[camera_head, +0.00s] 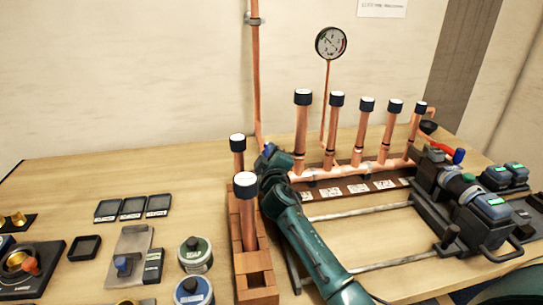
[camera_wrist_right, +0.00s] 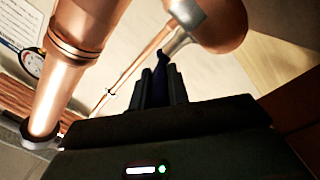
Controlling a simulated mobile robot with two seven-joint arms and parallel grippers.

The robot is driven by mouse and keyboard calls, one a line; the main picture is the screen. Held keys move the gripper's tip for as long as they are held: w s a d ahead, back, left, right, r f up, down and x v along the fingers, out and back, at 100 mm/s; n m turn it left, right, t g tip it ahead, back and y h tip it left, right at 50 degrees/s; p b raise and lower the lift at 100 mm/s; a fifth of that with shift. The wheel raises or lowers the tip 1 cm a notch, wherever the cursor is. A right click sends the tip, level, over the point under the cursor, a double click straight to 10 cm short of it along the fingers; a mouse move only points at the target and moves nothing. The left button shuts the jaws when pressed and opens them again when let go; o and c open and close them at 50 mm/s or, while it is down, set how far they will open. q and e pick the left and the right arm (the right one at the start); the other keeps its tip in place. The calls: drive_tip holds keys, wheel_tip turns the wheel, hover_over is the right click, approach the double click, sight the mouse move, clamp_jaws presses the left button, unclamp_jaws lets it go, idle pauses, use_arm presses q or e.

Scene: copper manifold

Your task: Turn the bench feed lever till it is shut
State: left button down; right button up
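My right arm reaches in from the bottom of the head view, and its gripper (camera_head: 272,158) is at the left end of the copper manifold (camera_head: 345,172). In the right wrist view a dark blue lever handle (camera_wrist_right: 160,64) stands between the two close-set fingers of the gripper (camera_wrist_right: 160,88), which look shut on it. The lever's pivot and valve body are mostly hidden, so its exact angle is unclear. My left gripper is not in view.
Upright capped copper pipes (camera_head: 303,125) rise along the manifold. A short capped pipe (camera_head: 246,210) in a wooden block stands close left of my right arm. A pressure gauge (camera_head: 331,42) is behind. Tins (camera_head: 195,254) and small trays (camera_head: 133,208) lie left; a clamp machine (camera_head: 465,195) is right.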

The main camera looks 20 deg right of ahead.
drive_tip(key=o, duration=0.5)
drive_tip(key=shift+c, duration=0.2)
drive_tip(key=b+v, duration=0.1)
drive_tip(key=v, duration=1.2)
drive_tip(key=shift+s, duration=0.1)
